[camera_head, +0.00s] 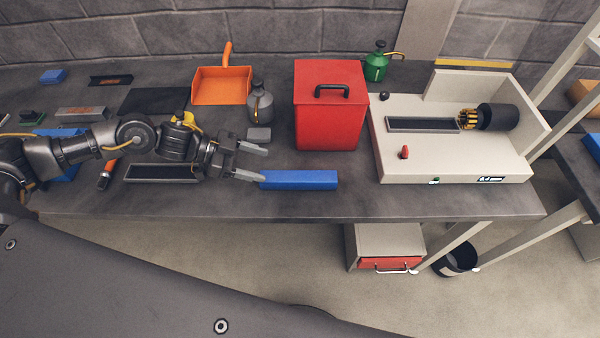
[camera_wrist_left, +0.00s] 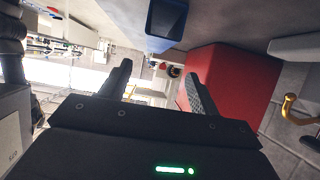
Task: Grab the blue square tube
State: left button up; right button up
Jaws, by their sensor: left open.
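The blue square tube (camera_head: 298,180) lies flat along the front of the workbench, left to right in the head view. Its dark, hollow end faces the camera in the left wrist view (camera_wrist_left: 166,22), beyond the fingertips. My left gripper (camera_head: 264,165) is open and empty at the tube's left end. Its lower finger is close to that end in the head view; I cannot tell whether they touch. Both fingers (camera_wrist_left: 160,82) stand apart in the left wrist view with nothing between them. My right gripper is not in view.
A red box (camera_head: 328,125) with a black handle stands behind the tube. A pale machine (camera_head: 455,160) stands to the right. A dark long tray (camera_head: 162,173) lies under my left arm. An oil can (camera_head: 261,104) and orange dustpan (camera_head: 222,86) stand behind. The bench's front edge (camera_head: 300,212) is close.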

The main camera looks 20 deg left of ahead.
aim_at(296, 175)
pick_arm(q)
jog(key=d, duration=0.2)
jog(key=shift+w+d+f+p, duration=0.1)
jog(key=shift+d+f+p, duration=0.25)
jog(key=shift+p, duration=0.05)
jog(key=shift+x, duration=1)
jog(key=shift+w+d+f, duration=0.1)
jog(key=shift+w+f, duration=0.15)
jog(key=shift+s+d+p, duration=0.1)
jog(key=shift+d+p, duration=0.1)
jog(key=shift+p, duration=0.2)
jog(key=p+x, duration=0.2)
jog(key=x, duration=0.2)
jog(key=shift+d+f, duration=0.15)
jog(key=shift+d, duration=0.05)
jog(key=shift+d+f, duration=0.1)
jog(key=shift+f, duration=0.05)
jog(key=c, duration=1.1)
jog(key=shift+c, duration=1.1)
grip_shut()
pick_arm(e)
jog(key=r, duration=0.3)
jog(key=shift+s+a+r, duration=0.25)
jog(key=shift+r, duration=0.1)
